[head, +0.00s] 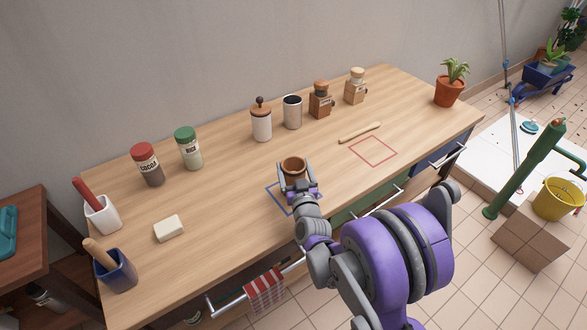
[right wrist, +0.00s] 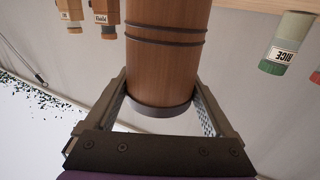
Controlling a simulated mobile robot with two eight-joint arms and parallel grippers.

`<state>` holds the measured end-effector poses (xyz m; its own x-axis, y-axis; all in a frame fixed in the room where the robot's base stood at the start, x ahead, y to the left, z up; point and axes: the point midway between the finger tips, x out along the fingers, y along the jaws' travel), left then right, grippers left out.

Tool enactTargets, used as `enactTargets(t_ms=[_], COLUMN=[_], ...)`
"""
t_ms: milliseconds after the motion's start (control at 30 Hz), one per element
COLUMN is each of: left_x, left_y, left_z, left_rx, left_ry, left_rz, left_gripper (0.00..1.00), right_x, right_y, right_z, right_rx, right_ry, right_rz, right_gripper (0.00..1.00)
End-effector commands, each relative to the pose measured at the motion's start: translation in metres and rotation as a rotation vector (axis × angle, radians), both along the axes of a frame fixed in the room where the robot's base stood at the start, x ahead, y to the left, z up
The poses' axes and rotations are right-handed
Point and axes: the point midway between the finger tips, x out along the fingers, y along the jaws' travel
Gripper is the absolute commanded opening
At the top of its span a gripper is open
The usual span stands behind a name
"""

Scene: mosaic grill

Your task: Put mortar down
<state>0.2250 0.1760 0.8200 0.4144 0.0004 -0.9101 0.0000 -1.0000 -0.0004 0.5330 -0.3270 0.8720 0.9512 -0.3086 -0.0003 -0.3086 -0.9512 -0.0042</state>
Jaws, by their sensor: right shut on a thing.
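The mortar (head: 293,166) is a brown wooden cup with dark bands, over the area of a blue square outline (head: 273,191) on the wooden table (head: 225,215). My right gripper (head: 297,180) is shut on the mortar's sides, which also fills the middle of the right wrist view (right wrist: 167,55). That view is upside down, with a finger on each side of the mortar. Whether its base touches the table is hidden. My left gripper is not in view.
A wooden pestle (head: 360,132) lies by a red square outline (head: 373,151). Jars, including a green-lidded one (head: 189,149), and two grinders (head: 320,100) stand along the back. A white block (head: 168,228) lies left. A potted plant (head: 450,90) stands right. The table between is clear.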

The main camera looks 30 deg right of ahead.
Motion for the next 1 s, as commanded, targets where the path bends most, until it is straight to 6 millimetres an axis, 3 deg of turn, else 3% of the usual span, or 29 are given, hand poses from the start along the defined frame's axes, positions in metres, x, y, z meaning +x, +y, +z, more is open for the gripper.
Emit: enactTargets(t_ms=[233,267,300,667,1000], left_x=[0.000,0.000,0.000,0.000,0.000], left_y=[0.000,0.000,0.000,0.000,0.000], left_z=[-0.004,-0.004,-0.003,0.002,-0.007], left_rx=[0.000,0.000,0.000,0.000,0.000], left_ry=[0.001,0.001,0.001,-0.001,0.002], left_rz=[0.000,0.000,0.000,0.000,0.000], left_gripper=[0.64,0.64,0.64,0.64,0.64], right_x=[0.000,0.000,0.000,-0.001,-0.066], right_y=[0.000,0.000,0.000,0.000,0.022], right_z=[-0.003,-0.003,-0.003,0.003,0.000], right_rx=[-0.001,-0.001,-0.001,0.000,0.001], right_ry=[-0.001,0.000,0.000,0.000,0.000], right_rz=[0.000,0.000,0.000,0.000,0.001], right_gripper=[0.00,0.91,0.99,1.00,1.00])
